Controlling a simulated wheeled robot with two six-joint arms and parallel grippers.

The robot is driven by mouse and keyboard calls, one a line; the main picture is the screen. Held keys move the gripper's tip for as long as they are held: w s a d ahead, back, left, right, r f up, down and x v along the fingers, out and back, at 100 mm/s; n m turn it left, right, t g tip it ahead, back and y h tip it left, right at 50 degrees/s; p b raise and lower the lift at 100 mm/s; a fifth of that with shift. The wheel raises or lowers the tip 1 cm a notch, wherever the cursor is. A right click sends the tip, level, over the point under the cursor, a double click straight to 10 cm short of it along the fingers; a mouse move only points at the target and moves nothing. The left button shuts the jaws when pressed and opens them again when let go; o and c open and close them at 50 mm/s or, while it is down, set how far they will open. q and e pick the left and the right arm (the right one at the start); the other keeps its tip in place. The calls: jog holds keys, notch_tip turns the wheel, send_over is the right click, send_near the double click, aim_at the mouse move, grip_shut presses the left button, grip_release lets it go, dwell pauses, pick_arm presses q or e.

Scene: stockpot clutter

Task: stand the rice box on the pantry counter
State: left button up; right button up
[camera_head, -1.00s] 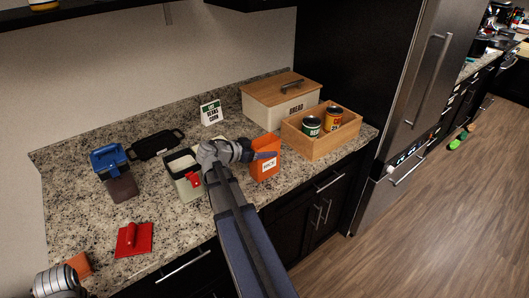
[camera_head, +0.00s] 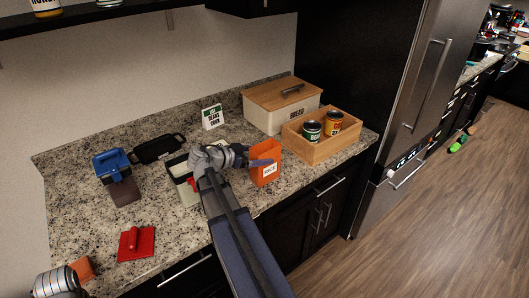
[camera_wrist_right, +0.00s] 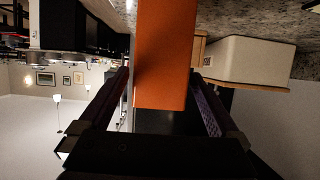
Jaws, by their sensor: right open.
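The rice box looks to be the orange carton (camera_head: 268,174) with a white label, too small to read surely. It stands upright on the granite counter (camera_head: 175,228), near the front edge, left of a wooden crate. My right gripper (camera_head: 262,162) reaches in from the left at the carton's upper part. In the right wrist view the orange carton (camera_wrist_right: 165,50) shows between the two open fingers (camera_wrist_right: 160,108); I cannot tell whether they touch it. Of my left arm only a grey wrist part shows at the bottom left; its fingers are out of view.
The wooden crate (camera_head: 318,154) holds a green can (camera_head: 312,131) and an orange-yellow can (camera_head: 334,123). A bread bin (camera_head: 268,116) stands behind. A small sign (camera_head: 212,117) stands behind.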

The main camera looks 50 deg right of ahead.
jog(key=shift+p+v, duration=0.55)
jog(key=shift+v, duration=1.6)
